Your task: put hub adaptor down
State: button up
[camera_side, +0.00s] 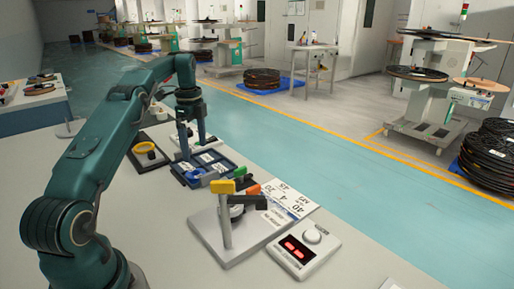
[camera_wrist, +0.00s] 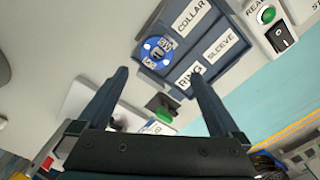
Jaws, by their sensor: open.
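A round blue part with white marks, apparently the hub adaptor (camera_wrist: 157,48), lies in a compartment of the dark blue tray (camera_wrist: 237,20). It sits beside compartments labelled COLLAR, SLEEVE and RING. In the side view a small blue piece (camera_side: 208,178) shows at the near part of the tray (camera_side: 188,181). My gripper (camera_side: 192,147) is over the far side of the tray with its fingers pointing down. In the wrist view my gripper (camera_wrist: 158,73) is open, nothing is between its fingers, and the blue part is apart from them.
A grey stand with a yellow-topped post (camera_side: 225,226) and a box with a red display (camera_side: 304,250) are at the near right. A yellow ring (camera_side: 145,147) lies left of the tray. A switch panel (camera_wrist: 277,30) borders the tray.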

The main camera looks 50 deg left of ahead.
jog(key=d+r+n+t+y, duration=0.1)
jog(key=d+r+n, duration=0.1)
jog(key=d+r, duration=0.5)
jog(key=d+r+n+t, duration=0.1)
jog(key=d+r+n, duration=0.25)
jog(key=d, duration=0.55)
jog(key=s+d+f+n+t, duration=0.1)
jog(key=s+d+n, duration=0.1)
jog(key=s+d, duration=0.4)
jog(key=s+d+f+n+t+h, duration=0.1)
jog(key=s+d+f+n+t, duration=0.1)
jog(key=s+d, duration=0.5)
jog(key=shift+s+d+f+n+t, duration=0.15)
jog(key=shift+s+f+n+t, duration=0.15)
jog(key=shift+s+n, duration=0.75)
